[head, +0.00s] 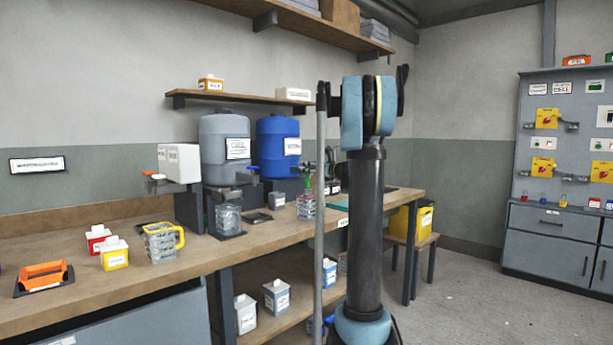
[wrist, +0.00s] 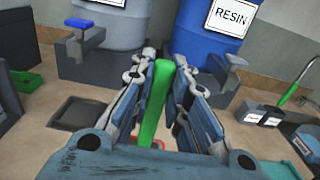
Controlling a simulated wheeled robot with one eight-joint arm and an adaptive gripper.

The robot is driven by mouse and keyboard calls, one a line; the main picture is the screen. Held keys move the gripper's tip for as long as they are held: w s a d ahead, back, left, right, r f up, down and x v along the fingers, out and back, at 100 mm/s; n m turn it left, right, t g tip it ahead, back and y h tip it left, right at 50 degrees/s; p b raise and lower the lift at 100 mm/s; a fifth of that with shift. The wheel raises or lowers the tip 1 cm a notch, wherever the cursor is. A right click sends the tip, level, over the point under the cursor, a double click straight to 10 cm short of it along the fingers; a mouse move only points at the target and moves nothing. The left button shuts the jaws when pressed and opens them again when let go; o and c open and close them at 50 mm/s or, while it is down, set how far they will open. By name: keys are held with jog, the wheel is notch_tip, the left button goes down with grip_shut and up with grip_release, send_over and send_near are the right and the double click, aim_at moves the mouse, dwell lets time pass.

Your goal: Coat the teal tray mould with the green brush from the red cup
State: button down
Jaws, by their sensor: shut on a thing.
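The green brush (wrist: 152,105) is upright between the two fingers of my gripper (wrist: 165,75), which are shut on its handle in the wrist view. A small patch of red (wrist: 157,144) shows below the handle; the rest of the cup is hidden by my gripper. In the head view the green brush (head: 309,182) stands over a clear cup with red on it (head: 306,208) on the bench. My gripper (head: 318,170) is partly hidden behind my arm there. A teal edge (wrist: 304,142) at lower right in the wrist view may be the tray mould; most is hidden.
A grey drum (head: 224,150) and a blue resin drum (head: 277,150) stand behind the cup. A yellow-handled jug (head: 162,243) and small tubs sit left on the bench (head: 120,290). A second green handle (wrist: 300,83) is at right in the wrist view.

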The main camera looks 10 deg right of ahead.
jog(key=shift+r, duration=2.5)
jog(key=shift+r, duration=2.5)
